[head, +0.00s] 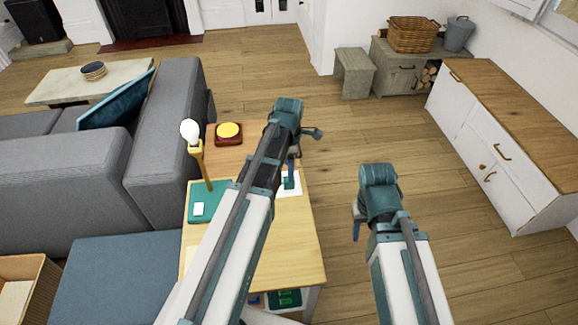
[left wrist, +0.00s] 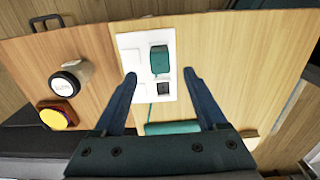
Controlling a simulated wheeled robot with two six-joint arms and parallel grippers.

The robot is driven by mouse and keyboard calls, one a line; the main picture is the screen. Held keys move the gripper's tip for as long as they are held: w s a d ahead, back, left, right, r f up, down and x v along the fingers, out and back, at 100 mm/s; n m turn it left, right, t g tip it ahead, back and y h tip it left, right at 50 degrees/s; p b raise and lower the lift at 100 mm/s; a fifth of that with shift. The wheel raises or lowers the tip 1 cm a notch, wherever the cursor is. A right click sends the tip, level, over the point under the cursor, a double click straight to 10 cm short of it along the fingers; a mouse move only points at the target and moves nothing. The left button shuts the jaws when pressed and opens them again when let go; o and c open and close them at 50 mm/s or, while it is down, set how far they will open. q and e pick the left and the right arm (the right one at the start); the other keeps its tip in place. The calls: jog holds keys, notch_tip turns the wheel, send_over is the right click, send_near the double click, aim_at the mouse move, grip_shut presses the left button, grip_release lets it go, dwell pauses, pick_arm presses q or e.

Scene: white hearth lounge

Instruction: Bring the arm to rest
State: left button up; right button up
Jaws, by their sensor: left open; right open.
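My left arm reaches over the wooden side table (head: 300,240) in the head view. Its gripper (head: 290,178) points down above a white panel (head: 294,190). In the left wrist view, my left gripper (left wrist: 160,74) is open, its two fingers apart with nothing held between them. The white panel (left wrist: 130,42) shows beyond the fingertips, with a teal block (left wrist: 159,60) and a small black square on it. My right gripper (head: 357,220) hangs below its wrist over the floor, right of the table, open and mostly hidden by its own arm.
A bulb lamp (head: 190,130) with a teal base and a yellow button (head: 229,131) on a brown block stand on the table. A white-topped cylinder (left wrist: 65,85) is near the button. A grey sofa (head: 170,140) is left; a white cabinet (head: 480,140) right. Floor between is clear.

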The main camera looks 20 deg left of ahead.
pick_arm(q)
jog(key=shift+r, duration=0.2)
dwell(0.4)
jog(key=s+d+r+m+p, duration=0.4)
jog(key=s+d+m, duration=0.3)
jog(key=m, duration=0.6)
jog(key=s+d+r+m+y+p, duration=0.1)
jog(key=s+d+r+m+p, duration=0.4)
jog(key=m, duration=0.9)
jog(key=s+d, duration=0.2)
jog(key=s, duration=0.2)
jog(key=shift+d, duration=0.2)
jog(key=shift+s, duration=0.2)
